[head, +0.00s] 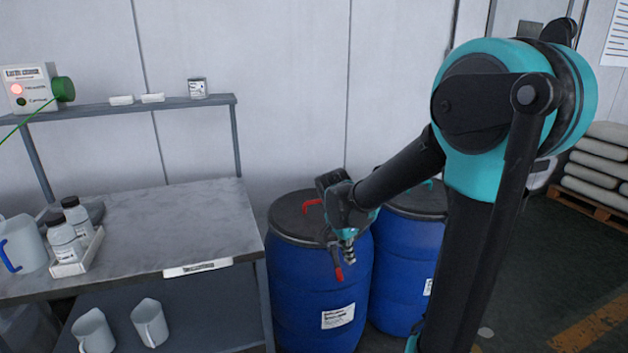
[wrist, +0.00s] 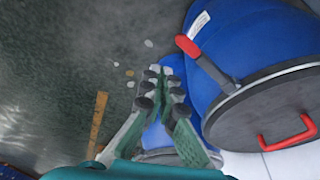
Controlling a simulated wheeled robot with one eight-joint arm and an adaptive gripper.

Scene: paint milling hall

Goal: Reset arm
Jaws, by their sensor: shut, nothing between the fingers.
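My gripper (head: 348,245) is in front of a blue drum (head: 318,290) in the head view, with its fingers pointing down. In the wrist view my gripper (wrist: 163,82) is shut and empty, its two fingers close together. My arm is teal and black and reaches in from the right of the head view. The drum has a dark lid with a red handle, and a red-tipped clamp lever (wrist: 188,46) at its rim. The lever also shows just below my gripper in the head view. I cannot tell whether the fingers touch the drum.
A second blue drum (head: 407,262) stands behind my arm. A grey workbench (head: 180,222) at left holds bottles in a tray and a jug, with two jugs on its lower shelf. Sacks on a pallet (head: 590,200) are at far right. Floor at lower right is clear.

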